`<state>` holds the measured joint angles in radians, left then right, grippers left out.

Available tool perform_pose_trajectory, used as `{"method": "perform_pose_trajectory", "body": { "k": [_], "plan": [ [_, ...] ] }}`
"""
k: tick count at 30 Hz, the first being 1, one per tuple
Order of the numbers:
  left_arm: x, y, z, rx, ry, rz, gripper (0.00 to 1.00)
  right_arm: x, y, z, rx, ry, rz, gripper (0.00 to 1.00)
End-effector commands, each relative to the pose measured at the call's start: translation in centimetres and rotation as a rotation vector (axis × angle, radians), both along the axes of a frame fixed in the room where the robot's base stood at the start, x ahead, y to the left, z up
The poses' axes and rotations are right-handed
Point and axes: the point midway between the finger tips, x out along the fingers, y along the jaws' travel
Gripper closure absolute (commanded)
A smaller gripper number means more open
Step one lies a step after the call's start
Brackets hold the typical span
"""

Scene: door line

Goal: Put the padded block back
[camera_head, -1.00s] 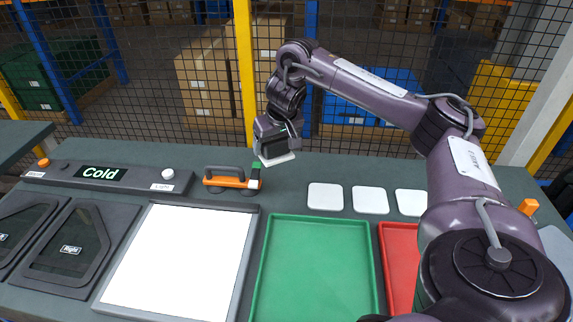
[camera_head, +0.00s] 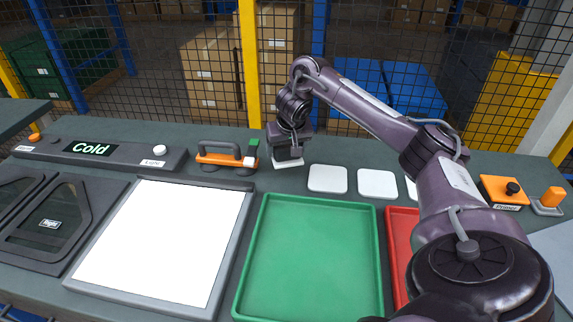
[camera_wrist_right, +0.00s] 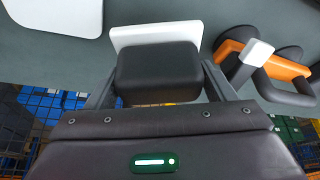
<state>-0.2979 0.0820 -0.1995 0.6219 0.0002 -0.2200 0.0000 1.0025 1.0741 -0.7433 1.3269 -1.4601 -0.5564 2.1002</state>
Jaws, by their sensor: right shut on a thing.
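The padded block is a dark block (camera_wrist_right: 158,72) with a white plate (camera_wrist_right: 158,32) at its far end. My right gripper (camera_wrist_right: 160,82) is shut on the dark block, with one finger on each side in the right wrist view. In the head view the white plate (camera_head: 289,163) shows under my right gripper (camera_head: 287,152), low over the grey-green table behind the green tray. I cannot tell whether the plate touches the table. My left gripper is not in view.
White square pads (camera_head: 328,179) lie in a row to the right. The green tray (camera_head: 312,255), a red tray (camera_head: 400,250) and a lit white panel (camera_head: 165,240) are in front. A mesh fence stands behind.

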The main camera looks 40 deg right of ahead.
Motion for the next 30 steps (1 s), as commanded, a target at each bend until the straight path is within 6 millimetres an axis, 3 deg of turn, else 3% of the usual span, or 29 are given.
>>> {"method": "perform_pose_trajectory", "body": {
  "k": [11,23,24,28,30],
  "plan": [
    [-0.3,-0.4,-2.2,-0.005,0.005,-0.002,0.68,-0.1,0.0,-4.4,0.0,0.002,0.0,0.45],
    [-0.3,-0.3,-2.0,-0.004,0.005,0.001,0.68,0.0,0.0,-4.8,0.0,0.0,0.0,0.45],
    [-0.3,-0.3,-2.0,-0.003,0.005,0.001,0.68,0.0,0.0,-4.8,0.0,0.0,0.0,0.21],
    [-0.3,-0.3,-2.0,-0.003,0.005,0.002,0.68,0.0,0.0,-4.8,0.0,0.0,0.0,0.04],
    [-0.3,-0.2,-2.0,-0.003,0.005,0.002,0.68,0.0,0.0,-4.8,0.0,0.0,0.0,0.02]
  ]
}}
